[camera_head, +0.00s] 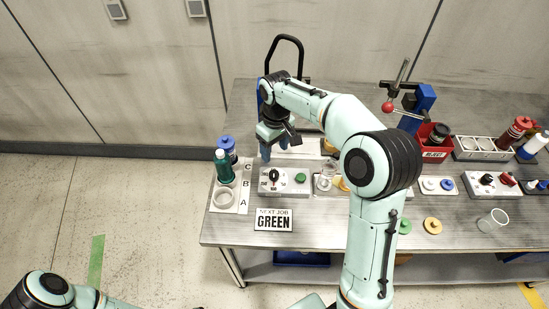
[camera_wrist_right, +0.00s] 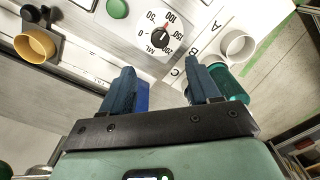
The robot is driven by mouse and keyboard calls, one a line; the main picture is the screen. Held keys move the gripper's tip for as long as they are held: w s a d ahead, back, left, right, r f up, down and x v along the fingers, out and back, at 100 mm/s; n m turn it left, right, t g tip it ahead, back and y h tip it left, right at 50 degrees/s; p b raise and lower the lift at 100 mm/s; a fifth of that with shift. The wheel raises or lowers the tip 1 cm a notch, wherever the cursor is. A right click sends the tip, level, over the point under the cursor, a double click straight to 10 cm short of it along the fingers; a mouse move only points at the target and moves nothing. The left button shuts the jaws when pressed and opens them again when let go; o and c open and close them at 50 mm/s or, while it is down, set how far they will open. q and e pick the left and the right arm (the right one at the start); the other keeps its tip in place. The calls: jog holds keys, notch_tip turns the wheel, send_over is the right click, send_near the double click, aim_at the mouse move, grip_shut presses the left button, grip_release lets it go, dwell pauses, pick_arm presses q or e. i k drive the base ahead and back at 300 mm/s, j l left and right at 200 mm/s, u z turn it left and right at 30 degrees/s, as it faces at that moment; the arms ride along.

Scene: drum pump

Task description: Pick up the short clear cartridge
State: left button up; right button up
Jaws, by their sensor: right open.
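I cannot tell for sure which thing is the short clear cartridge. A small clear cylinder (camera_head: 323,182) stands right of the dial box, partly beside my right arm. A larger clear cup (camera_head: 492,220) stands at the right of the table. My right gripper (camera_head: 274,148) is above the table behind the dial box, left of the small clear cylinder and far from the cup. Its blue fingers are apart with nothing between them, as the wrist view also shows (camera_wrist_right: 160,78). My left gripper is out of view; only part of that arm shows at lower left.
The dial box (camera_head: 286,190) has a black knob and green button. Left of it, a lettered strip (camera_head: 242,194) holds a white ring-shaped cup (camera_head: 223,198), a teal bottle (camera_head: 223,168) and a blue-capped bottle (camera_head: 227,146). A red reject bin (camera_head: 434,152) stands at back right.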

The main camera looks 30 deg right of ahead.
aim_at(328, 168)
jog(key=k, duration=1)
